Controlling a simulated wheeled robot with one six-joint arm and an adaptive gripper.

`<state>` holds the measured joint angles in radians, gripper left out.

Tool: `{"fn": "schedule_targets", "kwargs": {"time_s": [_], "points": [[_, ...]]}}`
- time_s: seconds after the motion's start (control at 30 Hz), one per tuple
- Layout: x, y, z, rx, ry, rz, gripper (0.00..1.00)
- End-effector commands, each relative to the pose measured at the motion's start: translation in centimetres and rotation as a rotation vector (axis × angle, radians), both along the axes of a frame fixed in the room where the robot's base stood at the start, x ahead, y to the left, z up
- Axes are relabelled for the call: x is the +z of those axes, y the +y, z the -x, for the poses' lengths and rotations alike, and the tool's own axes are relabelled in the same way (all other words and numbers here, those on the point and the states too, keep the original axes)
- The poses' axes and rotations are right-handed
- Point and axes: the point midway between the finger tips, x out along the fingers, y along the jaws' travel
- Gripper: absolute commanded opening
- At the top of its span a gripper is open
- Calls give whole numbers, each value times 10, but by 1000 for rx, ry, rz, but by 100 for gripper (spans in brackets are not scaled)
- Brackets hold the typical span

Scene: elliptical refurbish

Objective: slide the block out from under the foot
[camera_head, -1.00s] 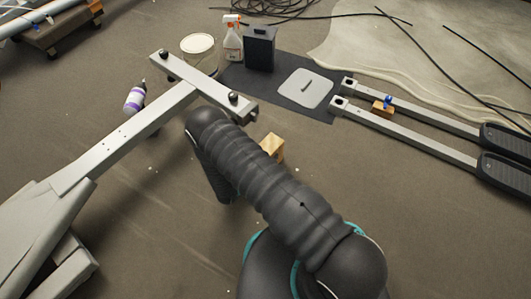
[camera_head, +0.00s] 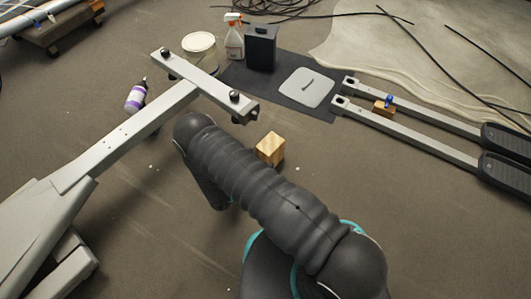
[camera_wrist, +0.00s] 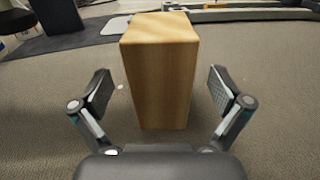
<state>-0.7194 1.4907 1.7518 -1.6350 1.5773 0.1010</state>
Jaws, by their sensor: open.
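The wooden block (camera_head: 270,149) stands on the floor in the head view, just right of the near end of the frame's crossbar (camera_head: 205,85). A strip of bare floor shows between it and the dark foot (camera_head: 240,119) under that end, so the block is clear of the foot. In the wrist view the block (camera_wrist: 160,65) stands upright, centred ahead of my gripper (camera_wrist: 160,92). The fingers are open on both sides of it, with a visible gap at each side. My arm hides the gripper in the head view.
A dark mat (camera_head: 300,103) lies behind, with a grey plate (camera_head: 306,87) and a black box (camera_head: 261,48). Two long metal bars with pedals (camera_head: 508,172) lie at right. A purple-labelled bottle (camera_head: 135,97) lies left of the crossbar. The floor right of the block is free.

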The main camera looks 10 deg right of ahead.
Motion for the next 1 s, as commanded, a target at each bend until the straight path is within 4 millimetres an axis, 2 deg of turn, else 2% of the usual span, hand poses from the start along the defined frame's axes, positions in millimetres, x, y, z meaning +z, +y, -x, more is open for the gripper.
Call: {"fn": "schedule_targets", "kwargs": {"time_s": [0.03, 0.2, 0.4, 0.6, 1.0], "points": [[0, 10, 8, 6, 0, 0, 100], [0, 33, 31, 6, 1, -1, 100], [0, 52, 51, 4, 0, 0, 100], [0, 59, 58, 1, 1, 1, 100], [0, 59, 59, 1, 1, 1, 100]]}}
